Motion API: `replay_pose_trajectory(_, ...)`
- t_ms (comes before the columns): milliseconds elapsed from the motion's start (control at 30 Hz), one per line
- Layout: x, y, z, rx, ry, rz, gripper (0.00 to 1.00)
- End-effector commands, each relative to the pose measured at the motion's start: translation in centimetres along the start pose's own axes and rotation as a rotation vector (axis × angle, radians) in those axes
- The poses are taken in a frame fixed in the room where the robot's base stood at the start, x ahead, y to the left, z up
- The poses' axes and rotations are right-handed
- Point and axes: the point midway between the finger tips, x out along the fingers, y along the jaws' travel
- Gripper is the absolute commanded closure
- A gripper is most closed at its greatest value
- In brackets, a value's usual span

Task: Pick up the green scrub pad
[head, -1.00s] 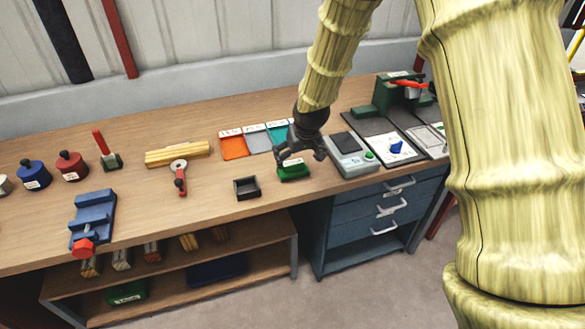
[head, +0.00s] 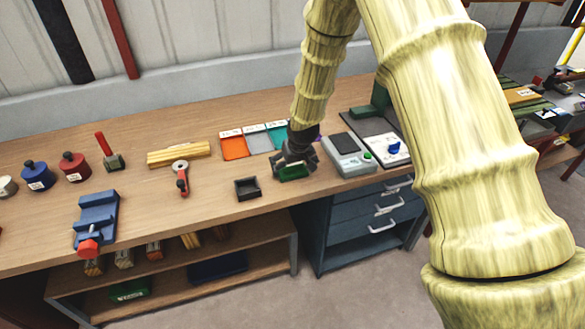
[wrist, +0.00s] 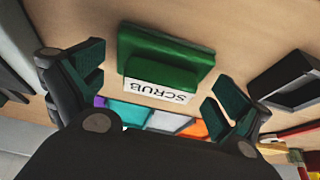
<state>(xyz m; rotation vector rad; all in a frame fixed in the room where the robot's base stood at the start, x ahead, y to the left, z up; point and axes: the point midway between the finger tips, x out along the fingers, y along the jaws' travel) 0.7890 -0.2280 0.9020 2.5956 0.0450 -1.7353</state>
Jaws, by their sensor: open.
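The green scrub pad (head: 292,173) lies on the wooden workbench, partly hidden by my gripper in the head view. In the wrist view the scrub pad (wrist: 165,58) shows as a green block with a raised grip and a white label reading "SCRUB". My gripper (head: 295,165) is right over it, pointing down. In the wrist view my gripper (wrist: 155,95) is open, with one finger to the left of the pad and one to the right. Gaps show between the fingers and the pad.
A small black tray (head: 247,188) stands to the left of the pad. A grey device (head: 350,155) stands close to the right. Orange, grey and teal trays (head: 233,146) lie behind. A red-handled tool (head: 181,178) lies farther left.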

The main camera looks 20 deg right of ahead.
Motion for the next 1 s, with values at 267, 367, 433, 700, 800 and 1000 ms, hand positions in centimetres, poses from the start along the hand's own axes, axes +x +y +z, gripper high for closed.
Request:
replay_pose_trajectory(267,0.53,0.0,0.03,0.0,0.0,0.0,0.0)
replay_pose_trajectory(367,0.53,0.01,0.03,0.0,0.0,0.0,0.0)
replay_pose_trajectory(433,0.52,0.01,0.03,0.0,0.0,0.0,0.13)
replay_pose_trajectory(700,0.52,0.01,0.03,0.0,0.0,0.0,0.37)
replay_pose_trajectory(800,0.52,0.01,0.03,0.0,0.0,0.0,0.37)
replay_pose_trajectory(1000,0.24,0.02,-0.12,0.001,0.001,0.0,0.37)
